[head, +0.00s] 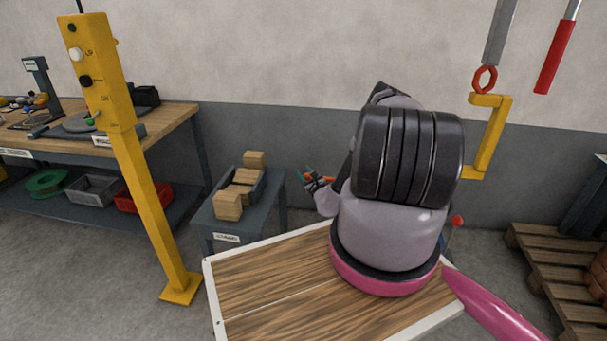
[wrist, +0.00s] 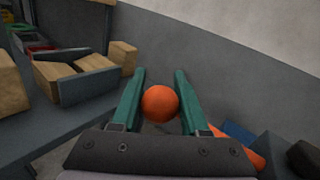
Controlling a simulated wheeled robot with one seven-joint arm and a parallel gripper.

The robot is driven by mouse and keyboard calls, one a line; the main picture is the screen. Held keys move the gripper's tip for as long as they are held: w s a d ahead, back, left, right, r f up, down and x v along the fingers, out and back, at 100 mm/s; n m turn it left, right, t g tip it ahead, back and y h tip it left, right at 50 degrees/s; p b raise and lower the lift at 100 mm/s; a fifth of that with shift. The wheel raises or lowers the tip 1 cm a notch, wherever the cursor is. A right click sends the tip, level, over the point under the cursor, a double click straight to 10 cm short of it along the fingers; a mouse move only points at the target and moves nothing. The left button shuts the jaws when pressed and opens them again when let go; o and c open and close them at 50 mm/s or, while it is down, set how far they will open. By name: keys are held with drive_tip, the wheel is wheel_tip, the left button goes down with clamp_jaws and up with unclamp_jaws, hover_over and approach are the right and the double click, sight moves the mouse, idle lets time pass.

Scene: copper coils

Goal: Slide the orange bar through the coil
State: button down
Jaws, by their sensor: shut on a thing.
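My gripper (head: 307,177) is left of my dark arm link in the head view, with a small orange piece between its green fingers. In the wrist view my gripper (wrist: 160,90) is shut on the orange bar (wrist: 160,104), seen as a round orange face between the two green fingers. A copper-coloured coil (head: 599,276) shows in part at the right edge of the head view, on a wooden pallet. The held bar is well apart from it. No other coil can be made out; my arm hides the middle.
A yellow post (head: 143,190) stands at left, before a workbench (head: 165,120). A small grey table (head: 268,205) holds wooden blocks (head: 243,177). A yellow hook (head: 491,140) hangs at upper right. The pallet (head: 550,265) is at right. A red ball (head: 457,221) shows beside my arm.

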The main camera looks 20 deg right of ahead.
drive_tip(key=s+d, duration=0.9)
drive_tip(key=d, duration=0.4)
drive_tip(key=shift+s+d, duration=0.2)
drive_tip(key=shift+d, duration=0.3)
drive_tip(key=shift+c, duration=2.2)
unclamp_jaws()
drive_tip(key=s, duration=1)
drive_tip(key=shift+s, duration=0.4)
